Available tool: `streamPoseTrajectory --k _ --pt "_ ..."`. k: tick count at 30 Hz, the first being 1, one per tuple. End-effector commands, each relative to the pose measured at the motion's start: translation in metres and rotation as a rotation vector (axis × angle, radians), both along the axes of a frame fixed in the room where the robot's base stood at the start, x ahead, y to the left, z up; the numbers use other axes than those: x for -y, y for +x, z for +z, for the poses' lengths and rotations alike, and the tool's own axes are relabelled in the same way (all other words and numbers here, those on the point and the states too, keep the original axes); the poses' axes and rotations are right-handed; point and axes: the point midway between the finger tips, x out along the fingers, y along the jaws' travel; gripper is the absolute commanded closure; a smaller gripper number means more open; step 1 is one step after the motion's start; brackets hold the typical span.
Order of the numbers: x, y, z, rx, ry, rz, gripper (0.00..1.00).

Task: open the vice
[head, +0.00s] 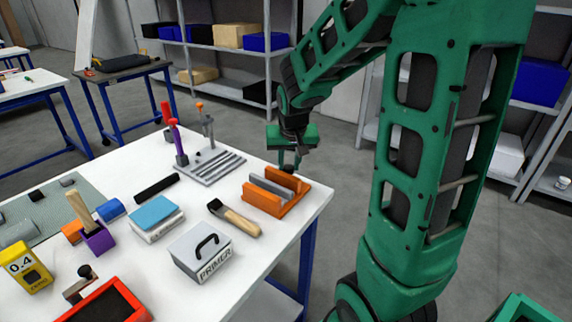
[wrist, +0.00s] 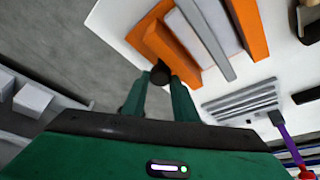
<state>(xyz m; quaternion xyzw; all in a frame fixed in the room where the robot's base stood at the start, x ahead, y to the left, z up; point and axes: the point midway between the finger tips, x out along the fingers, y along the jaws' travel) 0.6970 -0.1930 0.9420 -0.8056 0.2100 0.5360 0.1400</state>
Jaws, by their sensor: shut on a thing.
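The vice is an orange block (head: 262,201) with grey jaw parts, at the right edge of the white table in the head view. It also shows at the top of the wrist view, with an orange body (wrist: 250,28) and a pale grey block (wrist: 207,28) between its orange ends. A dark round handle end (wrist: 159,70) sticks out from the vice's near side. My gripper (wrist: 160,82) is shut on this handle end, with a green finger on each side. In the head view my gripper (head: 288,165) is at the vice's far right side, partly hidding the handle.
A grey slotted rack (head: 213,167) with upright tools stands behind and left of the vice. Bare floor lies past the table's right edge.

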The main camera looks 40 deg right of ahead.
Motion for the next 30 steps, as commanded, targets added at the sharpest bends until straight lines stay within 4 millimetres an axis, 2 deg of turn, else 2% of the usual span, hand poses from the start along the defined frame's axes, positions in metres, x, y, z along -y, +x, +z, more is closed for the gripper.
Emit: streamPoseTrajectory --k 1,20,21,22,23,30 --pt "-0.0047 -0.0035 -0.003 -0.012 0.007 0.009 0.96" --pt "-0.0061 -0.0045 -0.0046 -0.016 0.008 0.01 0.96" --pt "-0.0061 -0.0045 -0.0046 -0.016 0.008 0.01 0.67" --pt "-0.006 -0.0044 -0.0047 -0.016 0.008 0.01 0.59" --pt "-0.0061 -0.0044 -0.0047 -0.016 0.008 0.01 0.56" --pt "-0.0061 -0.0029 -0.0046 -0.014 0.008 0.011 0.56"
